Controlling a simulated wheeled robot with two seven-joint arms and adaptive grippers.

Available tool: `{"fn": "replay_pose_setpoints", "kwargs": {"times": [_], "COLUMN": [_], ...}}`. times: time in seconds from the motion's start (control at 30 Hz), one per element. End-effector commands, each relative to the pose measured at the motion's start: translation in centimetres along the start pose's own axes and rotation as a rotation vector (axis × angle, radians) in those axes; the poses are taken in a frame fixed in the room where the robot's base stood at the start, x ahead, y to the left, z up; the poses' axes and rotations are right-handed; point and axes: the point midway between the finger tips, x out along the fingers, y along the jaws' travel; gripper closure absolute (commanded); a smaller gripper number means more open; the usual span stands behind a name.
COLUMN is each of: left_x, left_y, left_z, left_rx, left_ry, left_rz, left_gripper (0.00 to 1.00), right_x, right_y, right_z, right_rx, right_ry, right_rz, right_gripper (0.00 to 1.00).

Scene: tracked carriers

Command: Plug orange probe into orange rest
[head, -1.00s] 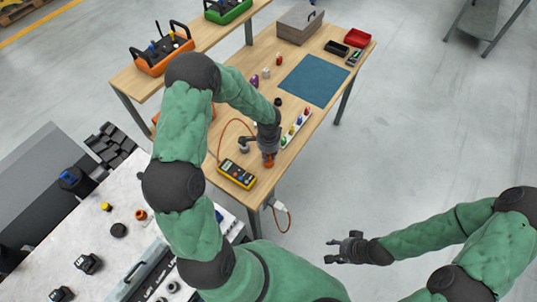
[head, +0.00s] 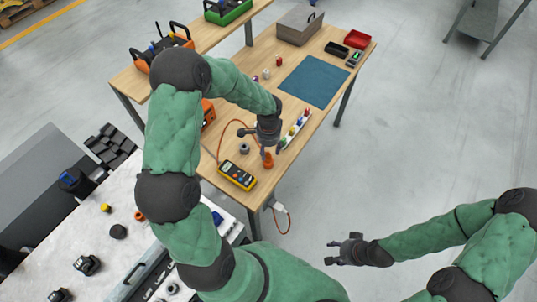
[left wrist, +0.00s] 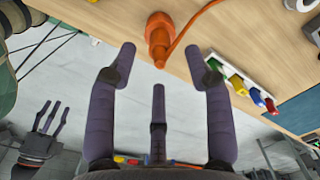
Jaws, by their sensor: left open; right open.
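The orange probe (head: 267,160) stands near the front edge of the wooden table, with its orange cable running left. In the left wrist view its narrow end (left wrist: 159,60), where the cable leaves, points toward me above a wider orange part (left wrist: 157,25). This wider part appears to be the orange rest; how deep the probe sits in it I cannot tell. My left gripper (head: 263,143) is open and empty just above and apart from the probe; its spread fingers (left wrist: 163,76) show in the left wrist view. My right gripper (head: 345,246) is open and empty, away from the table.
A yellow meter (head: 237,175) and a grey ring (head: 244,148) are left of the probe. A white strip with several coloured pieces (left wrist: 240,85) lies close to the right. A blue mat (head: 314,80) lies farther back.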

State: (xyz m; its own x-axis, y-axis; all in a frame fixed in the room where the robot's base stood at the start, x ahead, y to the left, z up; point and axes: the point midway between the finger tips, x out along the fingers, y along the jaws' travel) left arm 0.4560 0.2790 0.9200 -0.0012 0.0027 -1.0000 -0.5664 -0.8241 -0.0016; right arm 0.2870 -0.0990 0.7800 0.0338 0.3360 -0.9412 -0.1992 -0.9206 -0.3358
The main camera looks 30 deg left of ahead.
Motion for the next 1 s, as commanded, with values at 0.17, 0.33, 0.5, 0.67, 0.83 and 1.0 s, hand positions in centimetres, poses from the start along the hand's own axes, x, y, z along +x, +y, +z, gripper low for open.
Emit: {"fn": "replay_pose_setpoints", "kwargs": {"times": [0.17,0.33,0.5,0.67,0.83,1.0], "left_x": [-3.6,-5.7,-6.6,-6.7,-6.7,-6.7], "left_y": [-0.1,0.0,0.0,0.0,0.0,0.0], "left_z": [-0.1,-0.1,0.0,0.0,0.0,0.0], "left_rx": [-0.001,0.000,0.000,0.000,0.000,0.000], "left_ry": [0.003,0.002,0.000,0.000,0.000,0.000], "left_rz": [-0.002,-0.001,0.000,0.001,0.000,0.000], "left_gripper": [0.49,0.49,0.49,0.49,0.49,0.49], "right_x": [0.0,0.0,0.0,0.0,0.0,0.0], "right_y": [0.0,0.0,0.0,0.0,0.0,0.0], "right_z": [0.0,0.0,0.0,0.0,0.0,0.0], "right_rx": [0.000,0.000,0.000,0.000,0.000,0.000], "right_ry": [0.000,0.000,0.000,0.000,0.000,0.000], "right_rz": [0.000,0.000,0.000,0.000,0.000,0.000], "right_gripper": [0.49,0.49,0.49,0.49,0.49,0.49]}}
